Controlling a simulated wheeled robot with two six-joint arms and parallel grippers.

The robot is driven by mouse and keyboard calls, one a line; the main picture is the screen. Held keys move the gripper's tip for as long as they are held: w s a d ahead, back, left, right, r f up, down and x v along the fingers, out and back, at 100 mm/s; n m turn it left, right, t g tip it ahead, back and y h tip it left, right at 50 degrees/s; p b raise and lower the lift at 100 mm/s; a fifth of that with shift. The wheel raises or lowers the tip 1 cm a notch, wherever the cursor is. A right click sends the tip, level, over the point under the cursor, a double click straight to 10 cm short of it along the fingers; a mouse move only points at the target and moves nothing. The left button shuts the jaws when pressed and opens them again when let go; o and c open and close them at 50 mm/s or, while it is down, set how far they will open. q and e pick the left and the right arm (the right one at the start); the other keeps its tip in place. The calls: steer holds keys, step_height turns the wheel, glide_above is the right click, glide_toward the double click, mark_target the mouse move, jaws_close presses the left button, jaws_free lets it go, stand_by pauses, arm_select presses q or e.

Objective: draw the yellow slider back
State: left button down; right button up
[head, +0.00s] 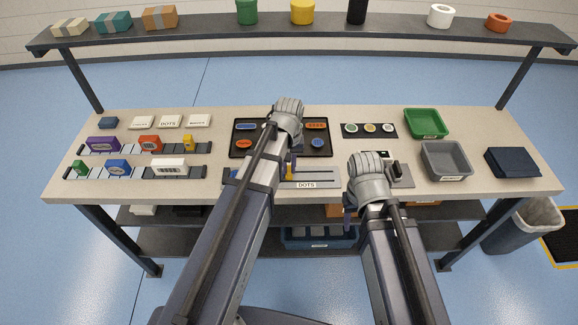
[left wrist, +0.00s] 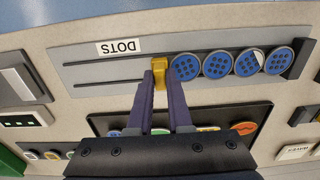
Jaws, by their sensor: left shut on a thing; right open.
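The yellow slider (left wrist: 160,72) sits on the grey press track (left wrist: 80,75) labelled DOTS. It stands right beside a row of several blue dotted badges (left wrist: 217,65), at the row's open end. One of these badges has a white part. My left gripper (left wrist: 157,80) is shut on the slider, with one finger on each side. In the head view a little yellow of the slider (head: 289,159) shows beside my left arm, which hides the badges. The DOTS label (head: 306,185) is on the track's front edge. My right gripper (head: 350,208) is open and empty at the table's front edge.
A black tray (head: 236,151) with orange and blue badges lies behind the track. A dark end block (left wrist: 303,58) closes the badge row. Other tracks with coloured blocks (head: 103,144) are at left. A green bin (head: 425,123) and a grey bin (head: 446,160) stand at right.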

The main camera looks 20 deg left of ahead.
stand_by(0.9)
arm_select(q)
steer(key=w+d, duration=0.1)
steer(key=d, duration=0.3)
steer(key=w+d, duration=0.1)
steer(key=d, duration=0.3)
steer(key=w+d, duration=0.1)
steer(key=d, duration=0.3)
steer(key=shift+w+d, duration=0.15)
steer(key=shift+w, duration=0.2)
steer(key=shift+d, duration=0.25)
steer(key=c, duration=0.9)
jaws_free()
steer(key=shift+d, duration=0.15)
steer(key=shift+o, duration=0.3)
steer(key=shift+r, duration=0.1)
